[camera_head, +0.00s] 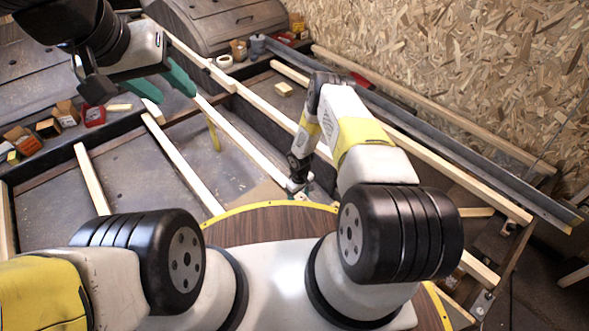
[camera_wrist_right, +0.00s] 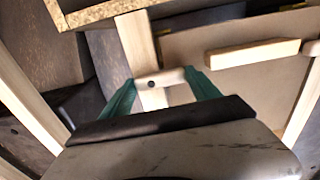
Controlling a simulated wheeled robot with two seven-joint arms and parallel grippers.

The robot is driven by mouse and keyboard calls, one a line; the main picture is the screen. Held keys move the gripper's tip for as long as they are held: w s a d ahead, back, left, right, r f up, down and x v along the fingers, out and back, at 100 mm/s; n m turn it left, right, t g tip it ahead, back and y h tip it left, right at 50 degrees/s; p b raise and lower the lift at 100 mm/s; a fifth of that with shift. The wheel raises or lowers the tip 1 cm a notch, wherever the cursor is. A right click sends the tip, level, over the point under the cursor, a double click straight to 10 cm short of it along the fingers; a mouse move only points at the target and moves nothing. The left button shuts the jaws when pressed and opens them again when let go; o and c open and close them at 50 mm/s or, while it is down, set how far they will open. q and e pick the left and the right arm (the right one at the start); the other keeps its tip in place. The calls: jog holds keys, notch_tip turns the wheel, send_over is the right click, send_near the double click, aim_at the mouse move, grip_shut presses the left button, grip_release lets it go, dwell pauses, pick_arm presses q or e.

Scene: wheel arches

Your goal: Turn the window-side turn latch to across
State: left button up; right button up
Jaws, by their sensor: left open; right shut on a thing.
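The turn latch (camera_wrist_right: 172,77) is a short pale wooden bar in the right wrist view. It lies crosswise over a longer wooden strip (camera_wrist_right: 138,42), with a dark pivot screw near its middle. My right gripper (camera_wrist_right: 162,88) has its green fingers at the two ends of the bar and is shut on it. In the head view the right gripper (camera_head: 298,187) is small and low among the wooden strips, and the latch is hard to make out there. My left gripper (camera_head: 174,92) is open and empty at the upper left, with its green fingers apart.
Long pale battens (camera_head: 180,160) run diagonally over the grey floor panels. A metal rail (camera_head: 455,145) runs along the chipboard wall (camera_head: 480,60). Small cardboard boxes (camera_head: 22,140) and a red tray (camera_head: 94,116) lie at the left. A loose wooden block (camera_wrist_right: 253,53) lies right of the latch.

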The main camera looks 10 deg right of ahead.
jog(key=o, duration=1.4)
jog(key=shift+r, duration=3.95)
jog(key=shift+w, duration=0.1)
